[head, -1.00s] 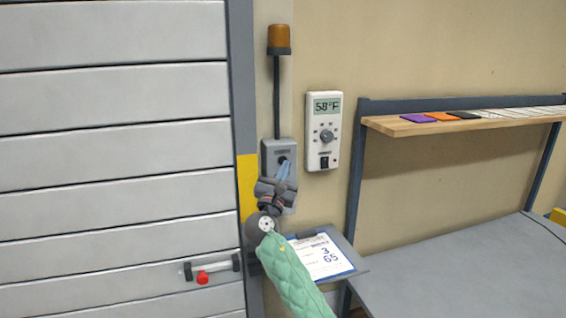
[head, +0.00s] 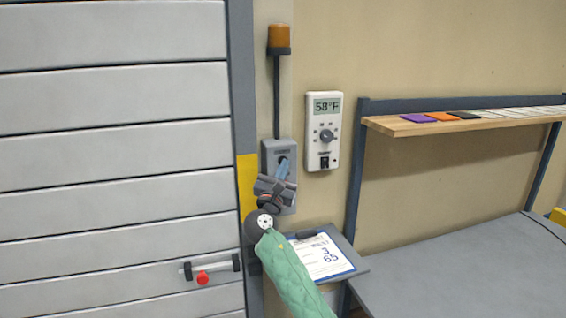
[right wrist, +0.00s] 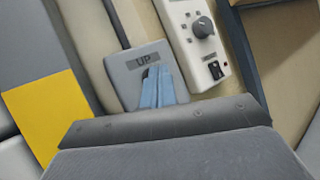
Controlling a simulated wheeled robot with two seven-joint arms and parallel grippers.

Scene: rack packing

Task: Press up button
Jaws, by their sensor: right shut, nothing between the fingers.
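A grey control box (head: 268,150) is mounted on the wall beside the shutter door. In the right wrist view the box (right wrist: 124,72) carries a label reading "UP" (right wrist: 144,59). My right gripper (head: 284,166) is shut and empty, its blue fingertips in front of the box. In the right wrist view the fingertips (right wrist: 155,75) lie just below the label and hide the spot beneath it, so the button cannot be made out. Whether the tips touch the box I cannot tell. My left gripper is not in view.
A white thermostat (head: 323,152) reading 58°F is close to the right of the box. An amber lamp (head: 279,38) stands above on a pole. A clipboard (head: 345,250) sits below. The shutter door (head: 110,150) fills the left; a wooden shelf (head: 400,127) is at right.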

